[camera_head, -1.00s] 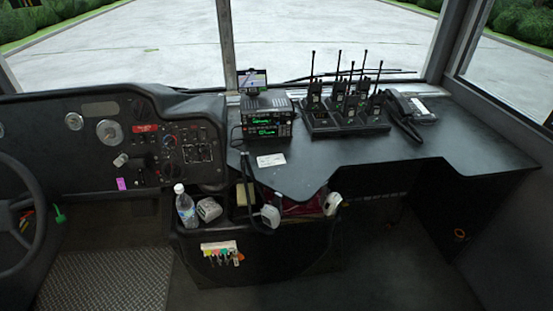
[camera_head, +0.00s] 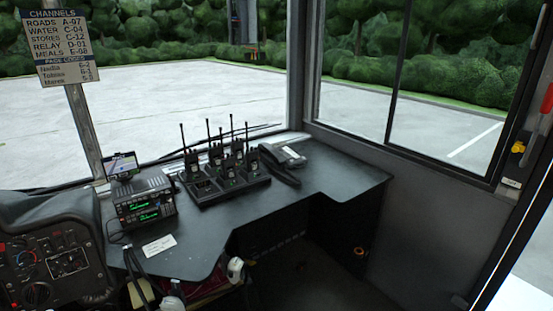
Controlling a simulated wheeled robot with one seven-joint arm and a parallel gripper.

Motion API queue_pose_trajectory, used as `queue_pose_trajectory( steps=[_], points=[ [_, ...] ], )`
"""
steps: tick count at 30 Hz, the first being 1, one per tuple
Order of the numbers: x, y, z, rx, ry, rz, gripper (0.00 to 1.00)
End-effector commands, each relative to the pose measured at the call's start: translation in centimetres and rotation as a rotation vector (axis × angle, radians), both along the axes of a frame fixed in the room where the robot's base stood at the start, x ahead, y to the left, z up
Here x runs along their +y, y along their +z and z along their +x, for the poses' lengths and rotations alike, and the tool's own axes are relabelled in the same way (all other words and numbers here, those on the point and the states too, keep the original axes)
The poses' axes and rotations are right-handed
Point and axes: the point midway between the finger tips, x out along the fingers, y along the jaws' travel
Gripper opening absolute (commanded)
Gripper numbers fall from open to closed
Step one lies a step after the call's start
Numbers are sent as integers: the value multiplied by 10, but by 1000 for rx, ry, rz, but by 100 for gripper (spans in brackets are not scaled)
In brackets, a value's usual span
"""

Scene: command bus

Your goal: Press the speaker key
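A desk phone (camera_head: 291,156) with a dark handset stands on the black desk (camera_head: 315,192), toward its back right, close to the window. A white label area shows on the phone. Its keys are too small to tell apart, so I cannot pick out a speaker key. A two-way radio unit (camera_head: 144,207) with green lit displays stands at the left of the desk; its small buttons are also too small to read. My gripper is not in view.
A charger rack (camera_head: 240,189) with several antenna handsets stands between radio and phone. A small screen (camera_head: 122,165) stands behind the radio. A white card (camera_head: 159,246) lies in front. A channel sign (camera_head: 62,45) hangs at upper left. The desk's right end is clear.

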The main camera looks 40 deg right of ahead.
Motion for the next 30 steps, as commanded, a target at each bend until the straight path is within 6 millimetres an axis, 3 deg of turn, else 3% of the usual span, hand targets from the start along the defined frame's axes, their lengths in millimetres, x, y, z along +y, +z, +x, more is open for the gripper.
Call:
queue_pose_trajectory(
  steps=[8,13,30],
  points=[
    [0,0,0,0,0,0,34],
    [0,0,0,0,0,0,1],
    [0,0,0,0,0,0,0]
  ],
)
